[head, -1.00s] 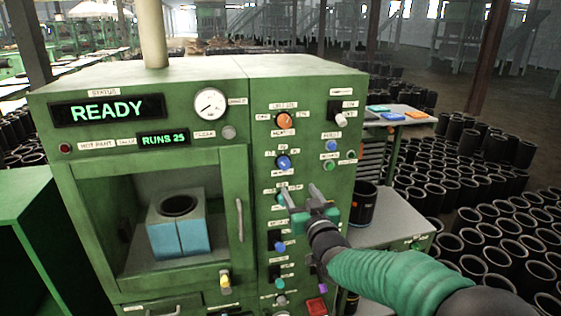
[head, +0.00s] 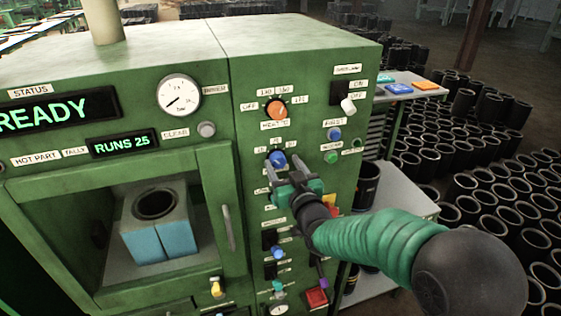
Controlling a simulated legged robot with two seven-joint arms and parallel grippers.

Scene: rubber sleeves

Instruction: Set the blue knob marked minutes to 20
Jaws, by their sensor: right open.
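A blue knob (head: 278,159) sits on the green machine's front panel, below the orange HEAT knob (head: 276,108). Small number labels surround it, too small to read surely. Any name label below it is hidden by my gripper, so I cannot confirm it is the minutes knob. My right gripper (head: 283,168) is open, its two fingers pointing at the panel just below and to either side of this knob. I cannot tell whether they touch it. My left gripper is not in view.
The oven opening holds a blue block mould (head: 160,240). Black sleeves (head: 483,165) crowd the floor at right.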

